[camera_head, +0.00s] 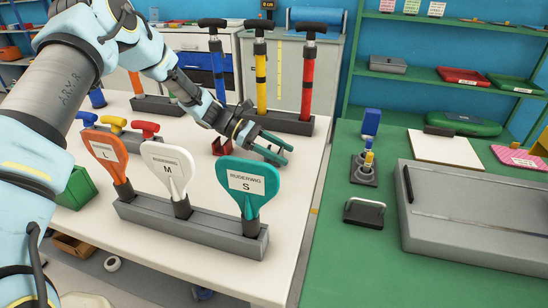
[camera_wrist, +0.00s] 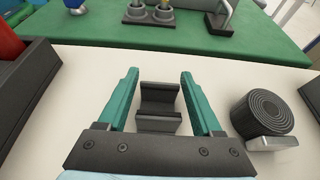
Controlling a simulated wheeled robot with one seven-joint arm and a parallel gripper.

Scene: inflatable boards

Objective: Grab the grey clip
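The grey clip (camera_wrist: 158,100) is a dark grey, channel-shaped piece on the white table (camera_wrist: 75,65). In the wrist view it lies between the two teal fingers of my gripper (camera_wrist: 160,74), with a visible gap on each side. The fingers are spread and do not appear to touch it. In the head view my gripper (camera_head: 284,152) is low over the right part of the white table, behind the teal S paddle (camera_head: 248,187). I cannot make out the grey clip in the head view.
A black roll on a grey base (camera_wrist: 262,115) stands right of the fingers. The dark pump rack (camera_wrist: 22,100) is at left. A red piece (camera_head: 222,146) lies behind the paddle rack (camera_head: 190,230). The green table (camera_head: 335,200) is across a gap.

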